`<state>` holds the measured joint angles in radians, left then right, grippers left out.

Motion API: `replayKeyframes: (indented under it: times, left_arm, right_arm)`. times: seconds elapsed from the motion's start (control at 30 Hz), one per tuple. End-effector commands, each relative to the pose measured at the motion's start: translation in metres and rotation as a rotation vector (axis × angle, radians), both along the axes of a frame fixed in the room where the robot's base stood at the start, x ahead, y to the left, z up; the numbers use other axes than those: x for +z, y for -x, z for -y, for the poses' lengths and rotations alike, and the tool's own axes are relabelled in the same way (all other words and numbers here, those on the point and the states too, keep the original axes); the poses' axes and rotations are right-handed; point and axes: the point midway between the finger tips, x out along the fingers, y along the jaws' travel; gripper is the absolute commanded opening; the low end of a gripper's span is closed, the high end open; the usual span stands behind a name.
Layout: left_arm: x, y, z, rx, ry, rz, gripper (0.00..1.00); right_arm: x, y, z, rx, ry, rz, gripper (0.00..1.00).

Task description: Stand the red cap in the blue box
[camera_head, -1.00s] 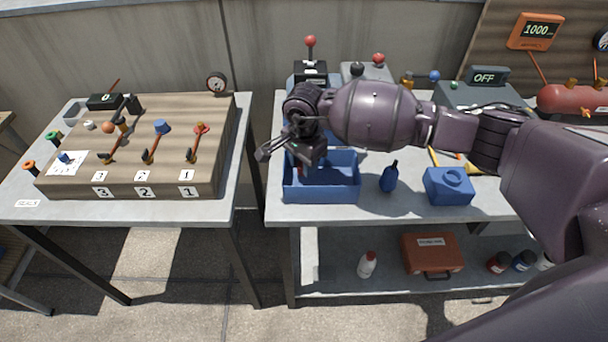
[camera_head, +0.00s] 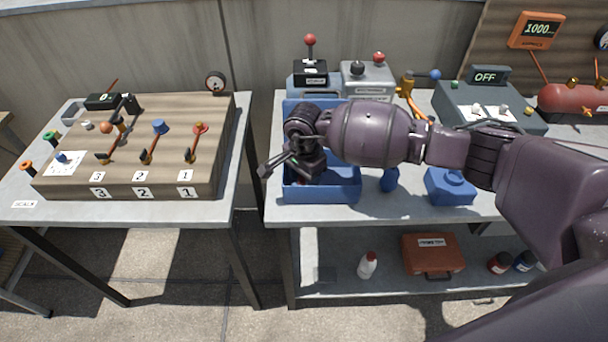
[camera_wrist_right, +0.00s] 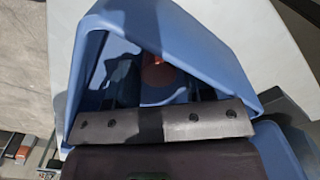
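The blue box (camera_head: 335,192) is an open bin at the front left edge of the right-hand table. My right gripper (camera_head: 296,176) reaches down into its left part, with the wrist above the rim. In the right wrist view, the box's blue walls (camera_wrist_right: 215,45) surround the fingers. A small round red piece, likely the red cap (camera_wrist_right: 158,76), shows between the dark finger shapes, deep in the box. Shadow hides whether the fingers touch it and whether it stands on the floor. My left gripper is out of view.
A dark blue bottle (camera_head: 389,180) and a blue block (camera_head: 450,186) stand right of the box. Control boxes with red knobs (camera_head: 310,72) stand behind. A wooden lever panel (camera_head: 140,165) is on the left table, across a gap.

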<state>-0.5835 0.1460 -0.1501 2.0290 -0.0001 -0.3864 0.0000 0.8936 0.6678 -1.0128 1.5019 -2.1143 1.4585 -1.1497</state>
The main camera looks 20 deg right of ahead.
Motion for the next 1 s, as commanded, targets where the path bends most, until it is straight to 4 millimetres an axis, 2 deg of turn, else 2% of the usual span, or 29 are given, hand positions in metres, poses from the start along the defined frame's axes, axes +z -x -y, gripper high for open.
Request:
replayKeyframes:
  times: [0.07,0.33,0.47,1.0]
  left_arm:
    - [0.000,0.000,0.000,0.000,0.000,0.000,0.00]
    - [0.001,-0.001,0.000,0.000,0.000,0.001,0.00]
    - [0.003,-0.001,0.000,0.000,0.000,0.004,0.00]
    - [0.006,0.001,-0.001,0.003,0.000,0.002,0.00]
  right_arm:
    - [0.000,0.000,0.000,0.000,0.000,0.000,0.58]
    - [0.001,0.000,0.000,0.000,0.000,0.001,0.58]
    - [0.010,-0.001,0.000,0.000,-0.001,0.003,0.58]
    - [0.103,-0.001,0.000,0.001,0.000,0.004,0.58]
